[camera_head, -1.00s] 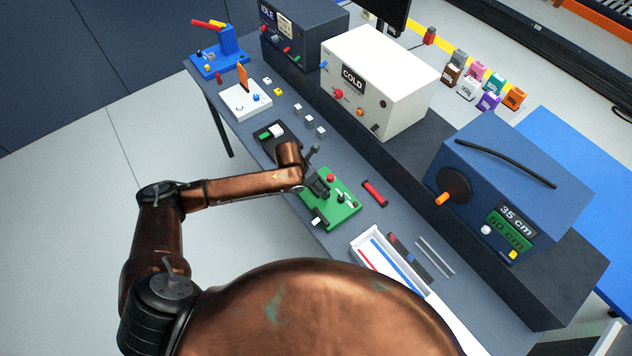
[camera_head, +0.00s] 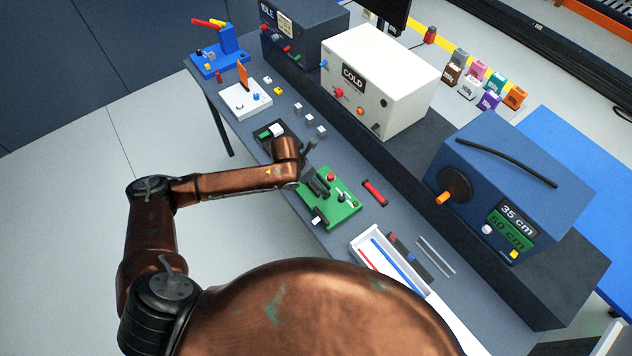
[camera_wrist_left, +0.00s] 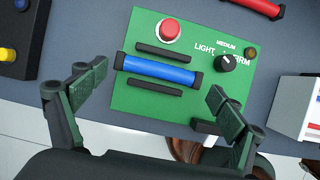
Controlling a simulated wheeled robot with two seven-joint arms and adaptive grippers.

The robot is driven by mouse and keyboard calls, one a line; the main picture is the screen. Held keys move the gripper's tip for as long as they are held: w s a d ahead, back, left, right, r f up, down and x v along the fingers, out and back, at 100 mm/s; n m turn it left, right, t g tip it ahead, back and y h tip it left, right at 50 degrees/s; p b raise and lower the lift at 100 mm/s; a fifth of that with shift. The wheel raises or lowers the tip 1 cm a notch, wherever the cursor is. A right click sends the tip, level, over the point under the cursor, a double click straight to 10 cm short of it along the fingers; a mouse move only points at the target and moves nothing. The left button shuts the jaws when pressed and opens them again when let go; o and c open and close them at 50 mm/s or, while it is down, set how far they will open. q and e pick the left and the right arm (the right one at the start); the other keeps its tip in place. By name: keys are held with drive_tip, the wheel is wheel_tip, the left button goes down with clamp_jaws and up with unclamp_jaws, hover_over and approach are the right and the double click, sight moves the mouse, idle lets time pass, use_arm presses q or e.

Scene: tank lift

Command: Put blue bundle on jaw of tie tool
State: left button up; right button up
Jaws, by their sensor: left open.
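The tie tool is a green board (camera_head: 340,208) with a red button (camera_wrist_left: 169,30), a black knob marked LIGHT, MEDIUM and FIRM (camera_wrist_left: 227,63), and two parallel black jaw bars (camera_wrist_left: 162,54). The blue bundle (camera_wrist_left: 160,72), a blue cylinder with black ends, lies between these bars in the left wrist view. My left gripper (camera_wrist_left: 158,86) is open, with one finger near each end of the bundle and a gap on both sides. In the head view my left gripper (camera_head: 312,163) is over the board's far left part, and the bundle cannot be made out. My right gripper is not in view.
A white tray (camera_head: 362,246) with a red and a blue rod stands at the near end of the bench. A red bar (camera_head: 375,192) lies right of the board. A black pad (camera_head: 268,133) and small blocks lie beyond it. Large boxes line the bench's right side.

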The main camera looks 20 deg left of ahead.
use_arm(q)
drive_tip(key=v, duration=0.9)
drive_tip(key=shift+b, duration=0.4)
idle(0.5)
